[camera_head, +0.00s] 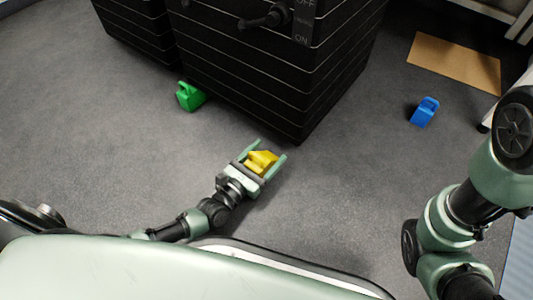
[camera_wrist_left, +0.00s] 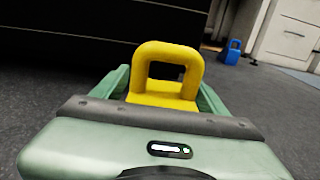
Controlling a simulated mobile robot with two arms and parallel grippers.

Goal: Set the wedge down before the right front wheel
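A yellow wedge (camera_head: 262,161) with a loop handle lies between the two fingers of my left gripper (camera_head: 268,154), low in front of the black cabinet's near corner. In the left wrist view the yellow wedge (camera_wrist_left: 165,70) stands handle up, its base filling the space between the fingers, which look closed on it. Whether it touches the floor I cannot tell. No wheel shows; the cabinet's underside is dark. My right arm shows at the right of the head view, its gripper out of frame.
A black cabinet (camera_head: 260,70) stands ahead. A green wedge (camera_head: 189,97) sits at its left lower corner. A blue wedge (camera_head: 425,112) is on the floor at the right, near a tan mat (camera_head: 455,66). The grey floor between the left gripper and the blue wedge is clear.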

